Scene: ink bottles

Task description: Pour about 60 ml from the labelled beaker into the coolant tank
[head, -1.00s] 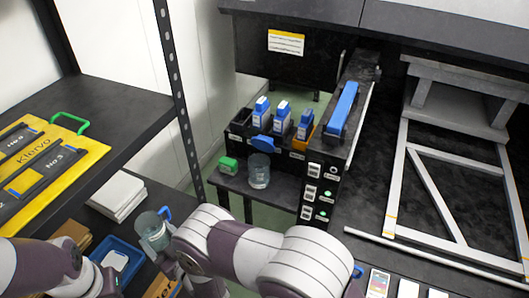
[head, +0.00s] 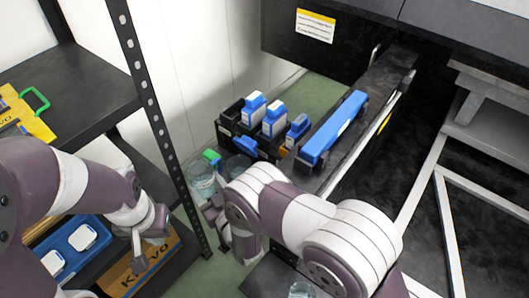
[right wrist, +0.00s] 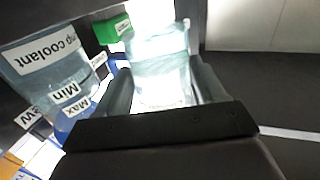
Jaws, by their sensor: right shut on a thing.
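The clear beaker (head: 202,180) with pale bluish liquid is in my right gripper (head: 214,204), beside the machine's low shelf in the head view. It looks roughly upright. In the right wrist view the beaker (right wrist: 158,68) sits between the two fingers, which are shut on it. The coolant tank (right wrist: 48,68), a clear vessel labelled "coolant", "Min" and "Max", stands left of the beaker there. In the head view the tank (head: 238,164) is partly hidden behind my right arm. The beaker and tank are apart. My left gripper (head: 150,238) is open over the lower shelf at left.
Blue-and-white ink bottles (head: 274,118) stand in a black holder behind the tank. A black perforated post (head: 150,105) rises left of the beaker. A blue tray (head: 80,240) lies on the left shelf.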

